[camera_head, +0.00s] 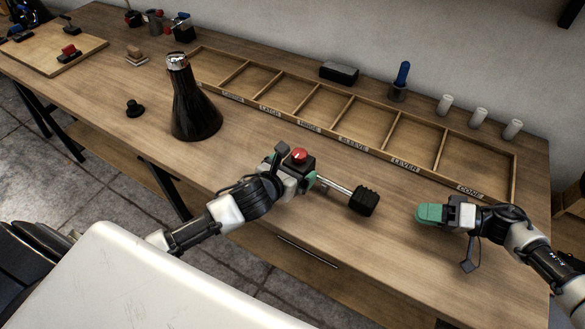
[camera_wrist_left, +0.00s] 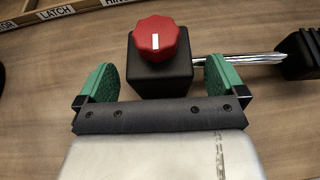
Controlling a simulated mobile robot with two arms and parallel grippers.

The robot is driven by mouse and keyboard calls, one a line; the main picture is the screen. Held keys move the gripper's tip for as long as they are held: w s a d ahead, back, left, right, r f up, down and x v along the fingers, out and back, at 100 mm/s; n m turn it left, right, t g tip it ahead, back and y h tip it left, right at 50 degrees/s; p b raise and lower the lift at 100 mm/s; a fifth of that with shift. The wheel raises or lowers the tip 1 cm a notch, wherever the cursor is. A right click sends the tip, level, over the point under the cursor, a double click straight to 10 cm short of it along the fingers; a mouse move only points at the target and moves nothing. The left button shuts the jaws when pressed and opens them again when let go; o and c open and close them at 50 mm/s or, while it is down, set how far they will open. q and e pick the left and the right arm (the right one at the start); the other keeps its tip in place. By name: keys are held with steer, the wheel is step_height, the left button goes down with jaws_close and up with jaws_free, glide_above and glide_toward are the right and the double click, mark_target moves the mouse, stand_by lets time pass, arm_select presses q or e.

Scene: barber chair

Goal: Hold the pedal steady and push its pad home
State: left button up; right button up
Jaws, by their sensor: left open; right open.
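The pedal has a black block (camera_head: 308,166) with a red knob (camera_head: 299,155), a metal rod (camera_head: 335,187) and a ribbed black pad (camera_head: 364,201) at the rod's right end. It lies on the bench near the front edge. My left gripper (camera_head: 291,172) is open at the block. In the left wrist view, its green fingers stand on either side of the block (camera_wrist_left: 160,78), with visible gaps. The rod (camera_wrist_left: 240,60) runs right to the pad (camera_wrist_left: 300,54), partly cut off. My right gripper (camera_head: 430,213) is to the right of the pad, apart from it and empty.
A long wooden tray (camera_head: 465,188) with labelled compartments lies behind the pedal. White cylinders (camera_head: 479,117) and a blue-handled tool (camera_head: 402,76) stand at the back. Bench around the pad is clear.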

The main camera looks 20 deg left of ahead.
arm_select(q)
steer(key=c, duration=1.4)
